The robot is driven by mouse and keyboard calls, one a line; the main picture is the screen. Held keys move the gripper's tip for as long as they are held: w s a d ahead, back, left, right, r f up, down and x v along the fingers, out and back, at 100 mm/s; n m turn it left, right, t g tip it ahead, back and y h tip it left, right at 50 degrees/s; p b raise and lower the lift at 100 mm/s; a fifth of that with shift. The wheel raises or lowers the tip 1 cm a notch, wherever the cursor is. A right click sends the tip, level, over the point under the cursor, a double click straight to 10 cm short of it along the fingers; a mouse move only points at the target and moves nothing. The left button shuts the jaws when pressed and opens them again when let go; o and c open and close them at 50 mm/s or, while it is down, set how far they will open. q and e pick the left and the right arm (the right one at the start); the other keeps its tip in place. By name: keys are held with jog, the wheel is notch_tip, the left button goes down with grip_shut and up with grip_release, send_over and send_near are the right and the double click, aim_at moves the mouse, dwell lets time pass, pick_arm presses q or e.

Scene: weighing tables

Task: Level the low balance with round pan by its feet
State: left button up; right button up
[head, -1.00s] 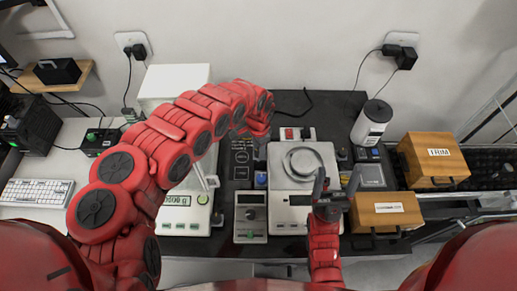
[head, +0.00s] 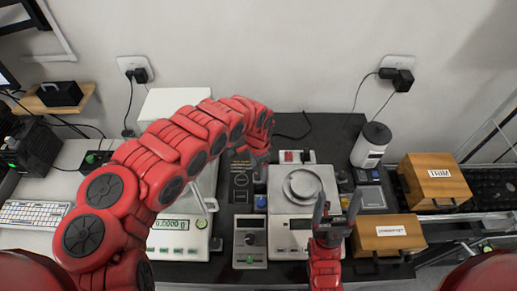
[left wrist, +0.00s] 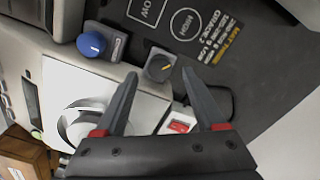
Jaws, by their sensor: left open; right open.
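The low balance (head: 287,222) has a silver body with a round pan (head: 301,184) and stands on the dark table. It also shows at the lower left of the left wrist view (left wrist: 140,96). My right gripper (head: 338,205) is open over the balance's front right part.
A grey control box (head: 250,240) stands left of the balance, and a larger balance (head: 172,243) further left. Wooden boxes (head: 436,180) and a white cylindrical device (head: 371,146) stand to the right. A red switch (left wrist: 180,126) is behind the balance.

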aim_at(259, 174)
pick_arm(q)
notch_tip(259, 174, up, 15)
jog(key=b, duration=0.1)
dwell(0.3)
dwell(0.4)
